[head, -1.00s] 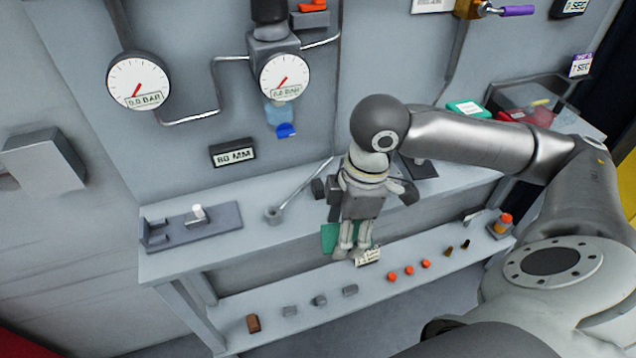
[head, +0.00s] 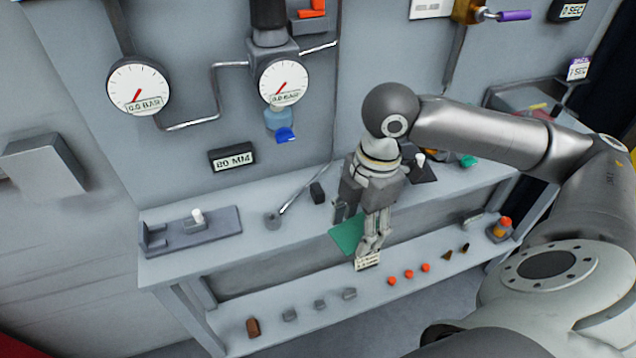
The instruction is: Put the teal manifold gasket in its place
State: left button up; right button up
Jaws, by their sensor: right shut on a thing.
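The teal manifold gasket (head: 346,236) is a flat teal plate at the front edge of the workbench, just left of my right fingers. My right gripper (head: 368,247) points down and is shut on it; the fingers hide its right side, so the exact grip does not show. I cannot tell whether the gasket touches the bench. A small white label (head: 367,263) shows just under the fingertips. My left gripper is not in view. The gasket's place cannot be made out.
The workbench (head: 250,245) carries a grey fixture with a white peg (head: 197,216) at left and a lever (head: 300,187) near the middle. Small grey and orange parts (head: 408,274) line the lower shelf. Gauges (head: 139,88) hang on the wall. Another teal item (head: 467,160) lies farther right.

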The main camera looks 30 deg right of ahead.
jog(key=p, duration=0.5)
send_over(317, 189)
jog(key=shift+s+d+f, duration=0.15)
jog(key=shift+d+f, duration=0.05)
jog(key=shift+f, duration=1.25)
notch_tip(317, 189, down, 3)
jog(key=shift+s+f+p, duration=0.15)
jog(key=shift+p, duration=0.75)
jog(key=shift+w+p, duration=0.2)
jog(key=shift+p, duration=0.35)
jog(key=shift+w+f+p, duration=0.1)
jog(key=shift+f+p, duration=0.05)
jog(key=shift+p, duration=0.15)
jog(key=shift+f, duration=0.1)
